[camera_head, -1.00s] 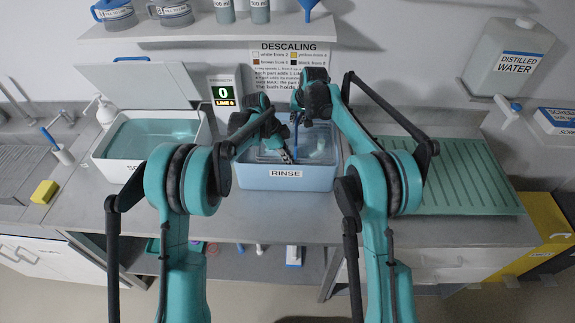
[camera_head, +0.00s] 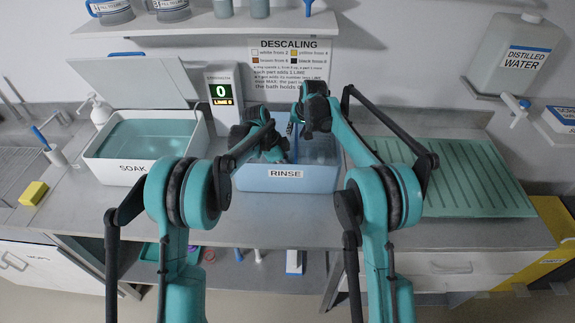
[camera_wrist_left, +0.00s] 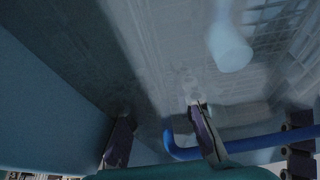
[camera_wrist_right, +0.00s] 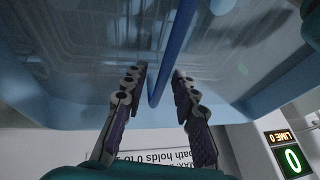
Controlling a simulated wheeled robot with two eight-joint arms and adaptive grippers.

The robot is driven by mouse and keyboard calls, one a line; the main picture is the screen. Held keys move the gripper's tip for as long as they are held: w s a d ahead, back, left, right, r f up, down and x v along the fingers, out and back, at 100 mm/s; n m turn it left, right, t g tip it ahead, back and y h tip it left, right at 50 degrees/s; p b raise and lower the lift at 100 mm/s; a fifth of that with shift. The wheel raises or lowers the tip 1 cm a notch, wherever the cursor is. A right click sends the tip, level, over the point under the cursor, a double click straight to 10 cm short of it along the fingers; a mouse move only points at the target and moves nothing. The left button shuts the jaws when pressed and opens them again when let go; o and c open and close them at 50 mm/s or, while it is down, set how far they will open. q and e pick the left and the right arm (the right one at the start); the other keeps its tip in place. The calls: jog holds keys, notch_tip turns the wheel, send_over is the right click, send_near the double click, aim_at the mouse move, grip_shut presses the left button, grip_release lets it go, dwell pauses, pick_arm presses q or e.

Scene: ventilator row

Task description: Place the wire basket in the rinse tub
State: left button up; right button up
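The rinse tub (camera_head: 287,180) is a light blue bin labelled RINSE at the centre of the counter. The wire basket shows as faint mesh in the left wrist view (camera_wrist_left: 285,25) and the right wrist view (camera_wrist_right: 85,30). It appears inside the tub; whether it rests on the bottom cannot be told. Its blue handle (camera_wrist_right: 172,45) passes between the slightly parted fingers of my right gripper (camera_wrist_right: 157,75). My left gripper (camera_wrist_left: 160,110) is open, with a blue handle bar (camera_wrist_left: 245,143) beside its right finger. In the head view my arms hide most of the basket.
A soak bath (camera_head: 145,148) with an open lid stands left of the tub, beside a lime display (camera_head: 221,96). A green ribbed drain mat (camera_head: 450,180) lies to the right. A distilled water jug (camera_head: 515,58) stands at the back right.

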pick_arm(q)
jog(key=shift+r, duration=0.1)
pick_arm(e)
jog(key=shift+s+r, duration=0.1)
jog(key=shift+r, duration=0.15)
pick_arm(q)
jog(key=v, duration=1.1)
jog(key=shift+a+r, duration=0.25)
jog(key=shift+r, duration=0.1)
pick_arm(e)
jog(key=v, duration=1.1)
jog(key=shift+r, duration=0.25)
jog(key=shift+d, duration=0.1)
